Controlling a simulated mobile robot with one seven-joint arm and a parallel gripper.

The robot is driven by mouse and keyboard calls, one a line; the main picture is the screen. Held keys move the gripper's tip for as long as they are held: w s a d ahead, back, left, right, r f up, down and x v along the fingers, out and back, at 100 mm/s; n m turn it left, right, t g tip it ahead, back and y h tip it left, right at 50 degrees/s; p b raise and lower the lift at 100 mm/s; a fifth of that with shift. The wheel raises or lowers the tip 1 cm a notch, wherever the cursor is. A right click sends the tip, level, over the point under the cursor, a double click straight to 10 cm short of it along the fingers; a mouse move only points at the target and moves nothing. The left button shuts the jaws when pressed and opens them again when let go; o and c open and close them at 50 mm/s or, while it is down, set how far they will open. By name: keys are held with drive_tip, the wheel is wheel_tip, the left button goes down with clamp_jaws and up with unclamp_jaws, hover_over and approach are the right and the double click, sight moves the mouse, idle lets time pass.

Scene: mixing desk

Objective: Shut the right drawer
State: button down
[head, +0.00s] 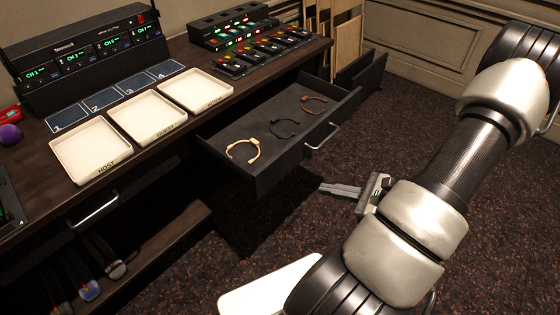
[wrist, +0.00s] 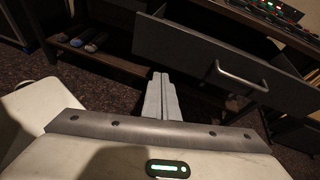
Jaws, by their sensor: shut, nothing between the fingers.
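The right drawer (head: 262,182) is pulled well out from under the desk. Inside it lie a cream band (head: 243,151), a black band (head: 285,128) and a brown band (head: 314,104). Its metal bar handle (head: 322,136) is on the front panel; the handle also shows in the wrist view (wrist: 240,77). My gripper (head: 322,188) is shut and empty, low in front of the drawer front and apart from it. In the wrist view its fingers (wrist: 160,78) lie together, pointing at the lower left part of the drawer front (wrist: 190,45), left of the handle.
The desk (head: 180,52) carries three labelled trays (head: 92,150), a radio unit (head: 85,60) and a mixer (head: 262,52). A closed left drawer has a handle (head: 93,210). A low shelf (head: 165,240) holds several items. Carpet (head: 300,215) before the drawer is clear.

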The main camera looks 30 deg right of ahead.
drive_tip(key=d+m+t+h, duration=0.1)
drive_tip(key=m+t, duration=0.1)
drive_tip(key=m, duration=0.1)
drive_tip(key=b, duration=0.3)
approach(285, 167)
drive_tip(key=x, duration=0.4)
drive_tip(key=shift+w+a+f, duration=0.2)
drive_tip(key=shift+a+f, duration=0.05)
drive_tip(key=shift+f, duration=0.1)
drive_tip(key=shift+w+a, duration=0.25)
drive_tip(key=shift+w, duration=0.4)
